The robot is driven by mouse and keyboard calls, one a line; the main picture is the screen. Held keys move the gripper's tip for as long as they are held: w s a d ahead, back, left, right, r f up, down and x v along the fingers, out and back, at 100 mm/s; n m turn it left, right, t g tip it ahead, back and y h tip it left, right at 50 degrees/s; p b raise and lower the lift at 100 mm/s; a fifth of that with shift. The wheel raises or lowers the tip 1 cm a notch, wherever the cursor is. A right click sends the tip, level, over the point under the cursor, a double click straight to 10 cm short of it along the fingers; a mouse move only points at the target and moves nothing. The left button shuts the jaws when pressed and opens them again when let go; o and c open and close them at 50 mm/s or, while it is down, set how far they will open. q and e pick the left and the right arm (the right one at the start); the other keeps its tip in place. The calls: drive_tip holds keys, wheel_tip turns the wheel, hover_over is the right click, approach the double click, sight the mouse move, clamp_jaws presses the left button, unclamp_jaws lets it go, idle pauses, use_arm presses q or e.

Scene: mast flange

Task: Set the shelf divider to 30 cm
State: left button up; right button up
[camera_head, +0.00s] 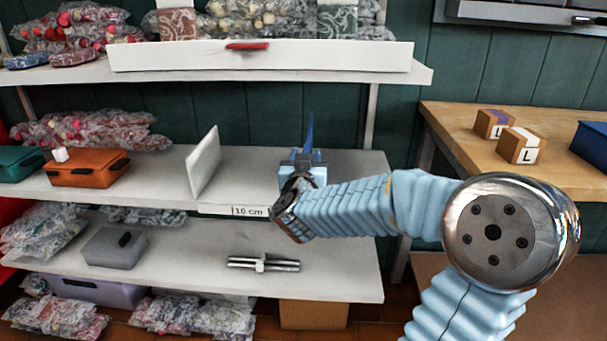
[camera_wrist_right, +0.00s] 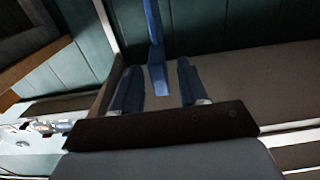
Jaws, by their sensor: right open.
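A thin blue upright piece (camera_head: 309,130), seen nearly edge-on, stands on the middle shelf (camera_head: 345,165); it looks like a divider. My right gripper (camera_head: 305,157) reaches over this shelf from the front. In the right wrist view, the blue piece (camera_wrist_right: 155,45) shows between the two fingers of the open gripper (camera_wrist_right: 159,66), with a gap on each side. A white upright panel (camera_head: 203,163) stands further left on the same shelf. A "10 cm" label (camera_head: 248,211) is on the shelf's front edge, left of my right gripper. My left gripper is out of view.
An orange case (camera_head: 88,170) sits left on the middle shelf. The upper shelf has a long white front board (camera_head: 200,57) and bagged goods. A metal part (camera_head: 263,264) lies on the lower shelf. A wooden table (camera_head: 455,125) with small boxes stands at right.

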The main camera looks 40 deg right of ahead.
drive_tip(key=v, duration=1.1)
